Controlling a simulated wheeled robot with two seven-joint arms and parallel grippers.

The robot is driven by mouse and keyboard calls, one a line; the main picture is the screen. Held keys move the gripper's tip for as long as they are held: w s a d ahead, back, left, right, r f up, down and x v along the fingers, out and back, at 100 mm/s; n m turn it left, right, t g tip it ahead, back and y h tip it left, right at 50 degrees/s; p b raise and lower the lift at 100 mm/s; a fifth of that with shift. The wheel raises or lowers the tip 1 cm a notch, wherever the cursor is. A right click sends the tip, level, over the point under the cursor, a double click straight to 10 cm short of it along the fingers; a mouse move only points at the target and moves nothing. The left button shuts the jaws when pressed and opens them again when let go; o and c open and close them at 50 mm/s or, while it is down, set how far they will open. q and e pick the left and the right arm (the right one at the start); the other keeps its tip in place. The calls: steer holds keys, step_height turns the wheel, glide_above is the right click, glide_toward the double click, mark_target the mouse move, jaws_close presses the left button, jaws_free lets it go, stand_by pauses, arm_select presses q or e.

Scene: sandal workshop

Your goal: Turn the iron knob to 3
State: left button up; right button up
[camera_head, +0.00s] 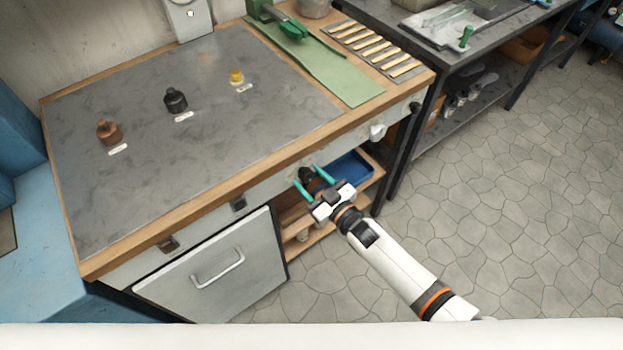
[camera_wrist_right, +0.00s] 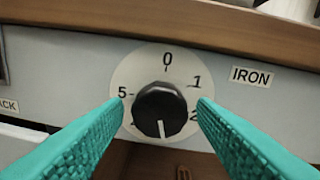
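The iron knob (camera_wrist_right: 160,106) is black and round with a white pointer line, on a pale dial (camera_wrist_right: 128,75) beside the label IRON (camera_wrist_right: 251,77). Its pointer points almost straight down. The 0, 1, 2 and 5 show, the 4 is partly covered, and the 3 is hidden behind the knob. My right gripper (camera_head: 308,177) is open, its teal fingers on either side of the knob with visible gaps in the wrist view. In the head view the knob (camera_head: 305,173) is a dark shape between the fingertips. My left gripper is not in view.
The knob is on the front panel under the workbench's wooden edge (camera_head: 222,205). Below is a shelf with a blue tray (camera_head: 352,167). Brown, black and yellow bottles (camera_head: 108,133) stand on the grey top. A white knob (camera_head: 377,131) is farther right.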

steer(key=shift+o, duration=0.2)
steer(key=b+v, duration=0.1)
steer(key=v, duration=1.1)
steer(key=s+d+f+m+g+h, duration=0.2)
steer(key=s+d+f+h, duration=0.15)
steer(key=f, duration=0.55)
steer(key=s+d+f+m+g+h, duration=0.15)
steer(key=s+d+f, duration=0.3)
steer(key=f, duration=0.45)
steer(key=s+d+f+m+g+h, duration=0.1)
steer(key=s+d+f+g+h, duration=0.2)
steer(key=f, duration=0.7)
steer(key=s+d+f+g+h, duration=0.1)
steer(key=s+f+g, duration=0.1)
steer(key=s, duration=0.6)
steer(key=s+d+f+m+g+h, duration=0.1)
steer(key=s+d+f+g, duration=0.1)
steer(key=s+f, duration=0.3)
steer(key=s+d+f+m+g+h, duration=0.1)
steer(key=s+f, duration=0.3)
steer(key=s, duration=0.7)
steer(key=shift+s+d+g, duration=0.3)
steer(key=shift+s+g, duration=0.1)
steer(key=shift+g, duration=0.35)
